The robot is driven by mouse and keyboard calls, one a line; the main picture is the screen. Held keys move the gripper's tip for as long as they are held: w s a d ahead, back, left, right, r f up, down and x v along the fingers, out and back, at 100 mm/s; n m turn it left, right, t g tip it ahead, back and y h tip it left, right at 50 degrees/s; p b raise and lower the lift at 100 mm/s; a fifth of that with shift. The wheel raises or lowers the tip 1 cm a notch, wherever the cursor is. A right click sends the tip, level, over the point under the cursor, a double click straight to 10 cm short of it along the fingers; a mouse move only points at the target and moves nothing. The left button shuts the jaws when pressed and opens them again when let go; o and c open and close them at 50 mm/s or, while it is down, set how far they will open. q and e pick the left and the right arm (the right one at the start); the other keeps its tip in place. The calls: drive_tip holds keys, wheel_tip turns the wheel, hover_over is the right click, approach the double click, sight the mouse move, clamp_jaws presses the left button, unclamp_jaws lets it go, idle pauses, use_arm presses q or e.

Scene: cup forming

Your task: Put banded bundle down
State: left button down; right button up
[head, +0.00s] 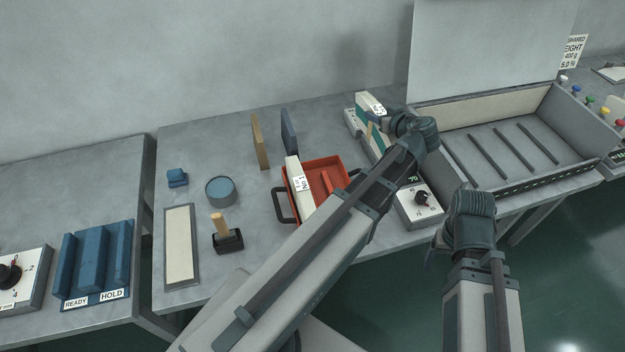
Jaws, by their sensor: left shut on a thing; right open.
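A pale bundle (364,103) with a teal and yellow side and a white label on top is at the back of the table, right of centre. My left gripper (388,121) is at its right end and shut on it. The wrist hides the fingertips and part of the bundle. The bundle is over a low grey-and-teal unit (351,114); I cannot tell whether it touches it. My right gripper (466,200) is open, to the lower right, in front of the grey bin. Its fingers are mostly hidden.
A red tray (335,170) holds a pale labelled block (293,178). A control box with a knob (420,200) and a grey slatted bin (510,150) stand right. Two upright boards (260,142), a round blue dish (220,190) and a blue rack (95,262) are left.

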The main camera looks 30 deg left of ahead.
use_arm(q)
drive_tip(key=a, duration=0.7)
wheel_tip(320, 180, down, 10)
drive_tip(key=b, duration=1)
drive_tip(key=shift+w+f, duration=0.15)
drive_tip(key=shift+w, duration=0.2)
drive_tip(key=shift+a, duration=0.1)
drive_tip(key=shift+f+b, duration=0.2)
drive_tip(key=shift+b, duration=0.2)
drive_tip(key=shift+c, duration=2)
unclamp_jaws()
drive_tip(key=shift+r, duration=0.15)
